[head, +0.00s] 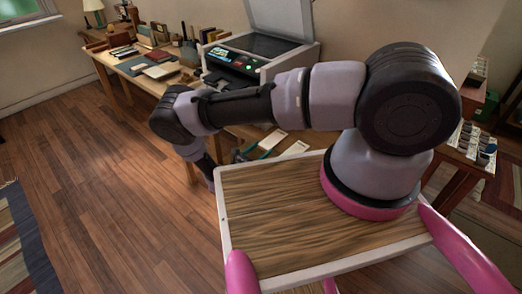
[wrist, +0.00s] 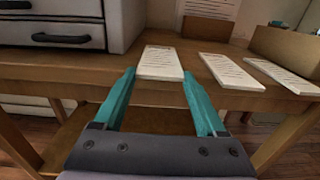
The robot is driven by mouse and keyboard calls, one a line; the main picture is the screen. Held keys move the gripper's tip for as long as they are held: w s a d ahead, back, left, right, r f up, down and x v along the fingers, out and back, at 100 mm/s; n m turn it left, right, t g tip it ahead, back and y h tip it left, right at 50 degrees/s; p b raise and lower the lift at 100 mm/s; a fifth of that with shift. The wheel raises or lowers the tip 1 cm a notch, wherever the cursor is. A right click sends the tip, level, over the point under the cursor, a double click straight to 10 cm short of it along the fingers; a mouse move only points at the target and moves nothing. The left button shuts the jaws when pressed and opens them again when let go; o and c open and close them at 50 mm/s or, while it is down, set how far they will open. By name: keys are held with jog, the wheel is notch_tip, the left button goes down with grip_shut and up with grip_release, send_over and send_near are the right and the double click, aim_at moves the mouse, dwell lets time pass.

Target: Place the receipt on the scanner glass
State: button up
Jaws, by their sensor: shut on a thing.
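The receipt (wrist: 160,62) is a small white slip with printed lines, at the table's edge in the wrist view. My gripper (wrist: 158,76) has teal fingers, one on each side of it, and is shut on it. I cannot tell whether the receipt still touches the table. In the head view my gripper (head: 252,151) is partly hidden by my arm, beside a white slip (head: 272,139). The scanner (head: 220,78) stands farther back with its lid (head: 280,18) raised and its dark glass (head: 262,44) bare. Its drawer front (wrist: 60,28) shows at left in the wrist view.
Two more printed slips lie on the table to the right, one near (wrist: 231,71) and one farther (wrist: 284,76). A cardboard-coloured box (wrist: 285,45) stands behind them. Books (head: 160,70) and a lamp (head: 93,10) occupy the table's far end. The wooden floor (head: 110,160) at left is open.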

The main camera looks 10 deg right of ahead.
jog(key=shift+f, duration=0.2)
jog(key=o, duration=1.2)
jog(key=shift+o, duration=0.2)
jog(key=v, duration=1)
jog(key=shift+s+a, duration=0.2)
jog(key=shift+a, duration=0.15)
